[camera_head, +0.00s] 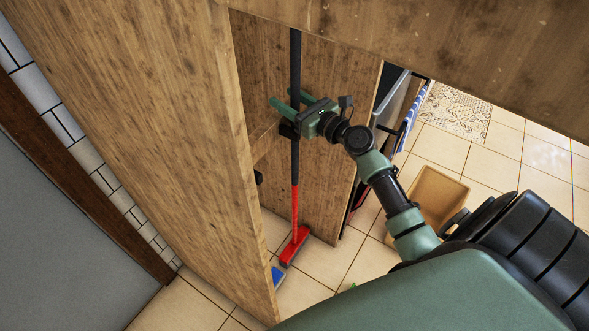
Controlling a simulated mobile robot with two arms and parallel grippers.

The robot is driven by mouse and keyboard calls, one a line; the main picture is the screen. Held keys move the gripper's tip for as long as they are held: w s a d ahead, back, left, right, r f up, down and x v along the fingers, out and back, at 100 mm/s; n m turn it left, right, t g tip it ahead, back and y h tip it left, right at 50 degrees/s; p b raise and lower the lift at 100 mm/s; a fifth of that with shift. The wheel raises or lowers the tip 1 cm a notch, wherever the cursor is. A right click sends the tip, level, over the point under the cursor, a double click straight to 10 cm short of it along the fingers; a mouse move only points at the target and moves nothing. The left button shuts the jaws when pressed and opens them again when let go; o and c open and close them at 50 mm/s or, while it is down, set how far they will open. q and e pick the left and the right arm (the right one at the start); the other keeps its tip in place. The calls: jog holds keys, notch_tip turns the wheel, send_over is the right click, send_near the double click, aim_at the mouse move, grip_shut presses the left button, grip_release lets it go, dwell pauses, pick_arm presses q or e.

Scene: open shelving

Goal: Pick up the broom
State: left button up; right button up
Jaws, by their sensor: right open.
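The broom (295,205) stands upright inside the wooden shelving. Its handle is black above and red below, and its red head (295,246) is near the tiled floor. My right gripper (286,101) is open at the upper, black part of the handle. Its green fingers point left, and the handle crosses the picture at the fingers. I cannot tell whether the handle lies fully between them. Part of the handle is hidden by the gripper. My left gripper is not in view.
A wooden side panel (150,120) stands close to the left of the broom, and a wooden board (450,45) crosses above. A tan bin (437,195) stands on the floor to the right. A blue item (277,277) shows partly near the broom head.

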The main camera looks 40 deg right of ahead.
jog(key=shift+w, duration=0.2)
jog(key=shift+s+r, duration=0.1)
jog(key=shift+s, duration=0.05)
grip_shut()
jog(key=shift+r, duration=0.1)
